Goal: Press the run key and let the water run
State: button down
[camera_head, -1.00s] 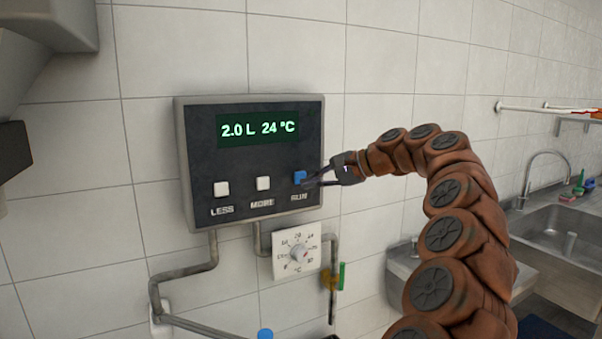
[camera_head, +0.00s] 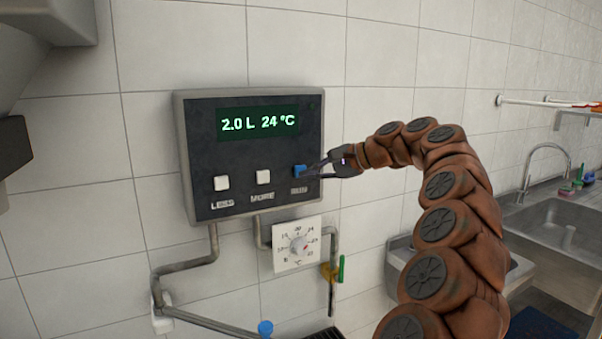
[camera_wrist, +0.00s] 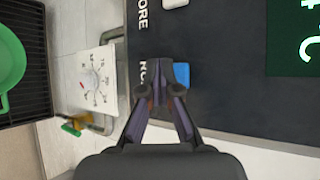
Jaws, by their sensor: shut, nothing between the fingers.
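The blue run key (camera_head: 300,171) is at the lower right of the dark control panel (camera_head: 240,148), above its RUN label. The panel's display (camera_head: 258,123) reads 2.0 L 24 °C in green. My gripper (camera_head: 308,174) is shut and empty, its tips right at the run key from the right. In the wrist view the fingertips (camera_wrist: 163,90) cover part of the blue key (camera_wrist: 181,74). I cannot tell whether the tips touch or press it. The white LESS key (camera_head: 221,183) and white MORE key (camera_head: 263,177) are to its left.
A white temperature dial (camera_head: 299,246) and pipes are below the panel. In the wrist view, a green round vessel (camera_wrist: 10,62) is on a dark grate (camera_wrist: 28,100). A steel sink (camera_head: 565,240) with a tap is at the right.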

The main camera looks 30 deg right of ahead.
jog(key=shift+w+p, duration=0.2)
jog(key=shift+p, duration=0.1)
dwell(0.4)
jog(key=shift+w, duration=0.25)
jog(key=shift+w+d+p, duration=0.1)
jog(key=shift+w+p, duration=0.35)
jog(key=shift+p, duration=0.1)
dwell(0.8)
jog(key=shift+s, duration=0.1)
jog(key=shift+s+b, duration=0.35)
jog(key=shift+s, duration=0.4)
jog(key=shift+s, duration=0.1)
